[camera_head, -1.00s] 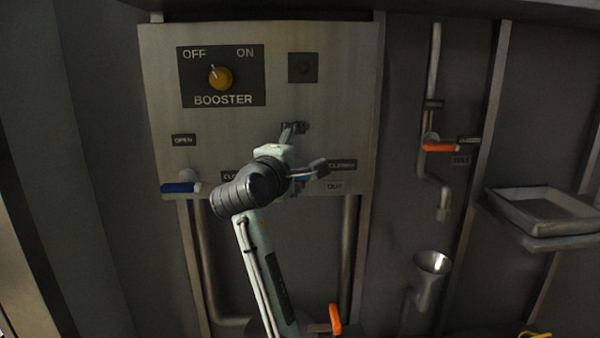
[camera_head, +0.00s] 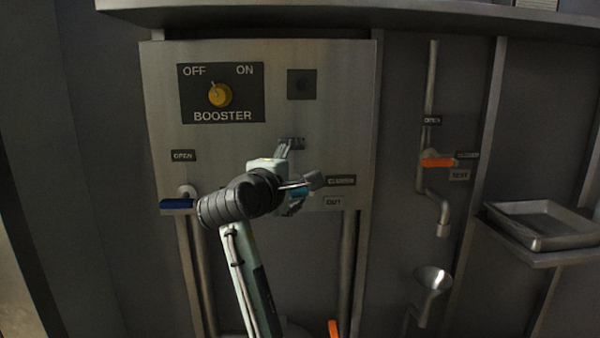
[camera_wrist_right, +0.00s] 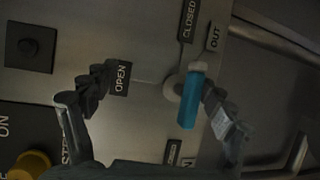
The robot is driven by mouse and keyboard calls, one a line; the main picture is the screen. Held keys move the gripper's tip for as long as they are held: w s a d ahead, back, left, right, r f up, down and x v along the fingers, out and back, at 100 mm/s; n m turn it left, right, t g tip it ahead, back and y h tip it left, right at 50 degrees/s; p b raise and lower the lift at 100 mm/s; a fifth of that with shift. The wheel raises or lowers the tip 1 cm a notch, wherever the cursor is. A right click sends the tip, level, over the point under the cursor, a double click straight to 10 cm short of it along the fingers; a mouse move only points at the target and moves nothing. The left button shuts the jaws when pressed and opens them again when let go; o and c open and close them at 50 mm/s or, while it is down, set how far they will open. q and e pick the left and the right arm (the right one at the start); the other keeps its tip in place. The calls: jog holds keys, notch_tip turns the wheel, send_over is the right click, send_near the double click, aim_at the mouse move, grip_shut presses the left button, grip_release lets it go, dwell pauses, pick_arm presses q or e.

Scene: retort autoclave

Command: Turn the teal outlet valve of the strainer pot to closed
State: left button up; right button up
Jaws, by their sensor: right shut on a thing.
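The teal outlet valve (camera_head: 299,188) is on the lower right of the steel panel, mostly hidden by my right gripper in the head view. In the right wrist view its teal handle (camera_wrist_right: 190,98) lies between the fingers, against the right-hand finger, beside a pale round hub. The left-hand finger appears apart from it. My right gripper (camera_head: 300,178) is shut on the handle; it also shows in the right wrist view (camera_wrist_right: 158,100). An OPEN label (camera_wrist_right: 120,78) and a CLOSED label (camera_wrist_right: 188,19) are near the valve. My left gripper is not in view.
A blue-handled valve (camera_head: 177,204) is at the panel's lower left. A yellow BOOSTER knob (camera_head: 219,95) is above. An orange test valve (camera_head: 437,162), a funnel (camera_head: 433,279) and a tray (camera_head: 542,224) are to the right.

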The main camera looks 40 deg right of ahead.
jog(key=r, duration=0.1)
jog(key=s+a+r, duration=0.1)
jog(key=shift+a+r+t, duration=0.25)
jog(key=shift+r+t, duration=0.05)
jog(key=shift+s+a+f, duration=0.1)
jog(key=shift+s+a, duration=0.25)
jog(key=shift+a, duration=0.1)
jog(key=shift+c, duration=0.7)
jog(key=shift+s+a+r, duration=0.5)
jog(key=shift+s+a, duration=0.3)
jog(key=shift+a, duration=0.05)
jog(key=c, duration=0.5)
jog(key=shift+s+a+f, duration=0.25)
jog(key=shift+s+a, duration=0.15)
jog(key=shift+a, duration=0.15)
jog(key=shift+s+a+f, duration=0.25)
jog(key=shift+s+a, duration=0.1)
jog(key=shift+a, duration=0.15)
